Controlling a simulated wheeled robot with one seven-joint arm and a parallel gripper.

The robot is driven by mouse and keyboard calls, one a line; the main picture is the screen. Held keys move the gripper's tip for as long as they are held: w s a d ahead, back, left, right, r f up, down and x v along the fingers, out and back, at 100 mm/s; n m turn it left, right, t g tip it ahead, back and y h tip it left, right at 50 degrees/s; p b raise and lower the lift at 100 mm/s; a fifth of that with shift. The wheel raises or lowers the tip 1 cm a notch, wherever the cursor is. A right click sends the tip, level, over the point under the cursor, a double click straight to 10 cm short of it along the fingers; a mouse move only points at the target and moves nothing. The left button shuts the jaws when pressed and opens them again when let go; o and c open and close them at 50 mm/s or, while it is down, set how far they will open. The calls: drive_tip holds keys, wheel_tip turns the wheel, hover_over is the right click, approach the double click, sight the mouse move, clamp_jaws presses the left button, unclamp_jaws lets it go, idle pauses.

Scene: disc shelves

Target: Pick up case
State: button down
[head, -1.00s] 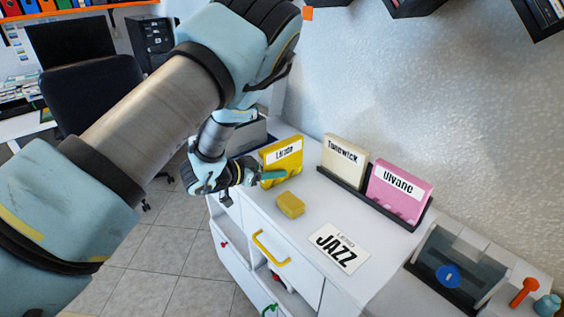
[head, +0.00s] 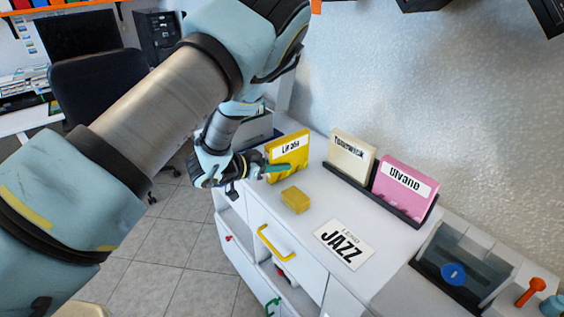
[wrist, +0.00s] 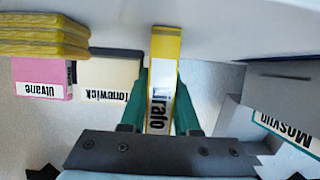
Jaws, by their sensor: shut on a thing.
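The yellow case (head: 287,158) with a white label stands upright on the white cabinet top, at the left end of the row of cases. In the wrist view the yellow case (wrist: 164,85) stands between my two green fingers, its label reading roughly "Lirafo". My gripper (head: 277,169) is shut on this case from the left side; the wrist view shows my gripper (wrist: 160,103) with a finger against each face. Whether the case's bottom touches the cabinet is hard to tell.
A cream case (head: 350,155) and a pink case (head: 403,187) stand in a black rack to the right. A yellow block (head: 295,200) and a "JAZZ" card (head: 343,245) lie in front. A grey box (wrist: 270,105) with a "Mosvun" case (wrist: 287,133) is close beside my gripper.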

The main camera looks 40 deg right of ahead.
sight(278, 142)
wheel_tip(278, 142, up, 10)
drive_tip(key=shift+f+b, duration=0.1)
drive_tip(key=shift+b, duration=1.1)
